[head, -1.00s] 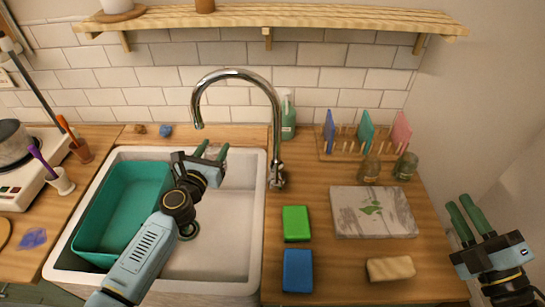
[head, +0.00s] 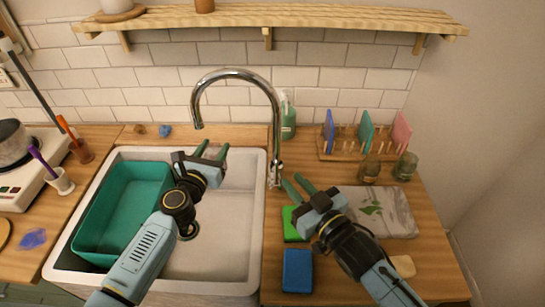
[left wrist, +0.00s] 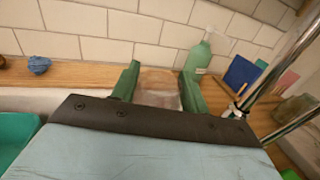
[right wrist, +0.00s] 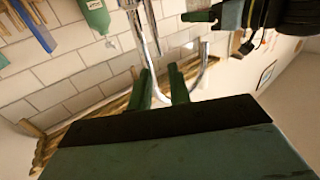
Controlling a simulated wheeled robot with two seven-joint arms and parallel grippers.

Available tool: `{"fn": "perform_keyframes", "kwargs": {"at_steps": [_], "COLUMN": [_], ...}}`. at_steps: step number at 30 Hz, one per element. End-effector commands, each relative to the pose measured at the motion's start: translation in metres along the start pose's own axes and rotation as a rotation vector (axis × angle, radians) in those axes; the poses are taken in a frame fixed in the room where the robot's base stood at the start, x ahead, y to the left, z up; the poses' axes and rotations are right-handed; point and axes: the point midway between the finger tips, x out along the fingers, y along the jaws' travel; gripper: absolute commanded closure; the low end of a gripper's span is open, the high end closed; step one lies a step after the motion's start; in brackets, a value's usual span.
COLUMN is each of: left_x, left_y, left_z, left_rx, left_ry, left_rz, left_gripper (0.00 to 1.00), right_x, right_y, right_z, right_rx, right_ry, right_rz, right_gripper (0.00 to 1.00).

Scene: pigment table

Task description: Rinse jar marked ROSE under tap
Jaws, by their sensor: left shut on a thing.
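My left gripper (head: 211,151) is over the sink (head: 215,250), just below and right of the tap spout (head: 198,122). In the left wrist view it is shut on a see-through, pinkish jar (left wrist: 159,88); no marking on it can be read. The chrome tap (head: 277,120) stands at the sink's right edge; no water shows. My right gripper (head: 294,181) is close to the tap's base. In the right wrist view its fingers (right wrist: 160,75) are apart, with the tap's pipe showing beyond them.
A teal basin (head: 120,205) fills the sink's left side. Right of the sink lie a green sponge (head: 289,226) and a blue sponge (head: 298,270). Two glass jars (head: 370,169) (head: 404,166) stand before a rack. A soap bottle (head: 288,118) is behind the tap.

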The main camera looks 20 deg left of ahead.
Motion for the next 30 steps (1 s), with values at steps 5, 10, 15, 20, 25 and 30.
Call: {"fn": "perform_keyframes", "kwargs": {"at_steps": [5, 10, 15, 20, 25, 30], "left_x": [0.0, 0.0, 0.0, 0.0, 0.0, 0.0], "left_y": [0.0, 0.0, 0.0, 0.0, 0.0, 0.0], "left_z": [0.0, 0.0, 0.0, 0.0, 0.0, 0.0], "left_rx": [0.0, 0.0, 0.0, 0.0, 0.0, 0.0], "left_ry": [-0.001, -0.001, -0.001, -0.001, -0.001, -0.001], "left_rz": [0.0, 0.0, 0.0, 0.0, 0.0, 0.0], "left_gripper": [0.84, 0.84, 0.84, 0.84, 0.84, 0.84], "right_x": [0.036, 0.066, 0.087, 0.098, 0.101, 0.101], "right_y": [0.0, 0.0, 0.0, 0.0, 0.001, 0.001], "right_z": [-0.001, -0.001, -0.001, -0.001, 0.0, 0.0], "right_rx": [-0.003, -0.003, -0.003, -0.003, -0.003, -0.004], "right_ry": [0.002, 0.002, 0.002, 0.001, 0.0, 0.001], "right_rz": [0.0, 0.0, 0.001, 0.001, 0.001, 0.001], "right_gripper": [0.81, 0.81, 0.81, 0.81, 0.81, 0.81]}}
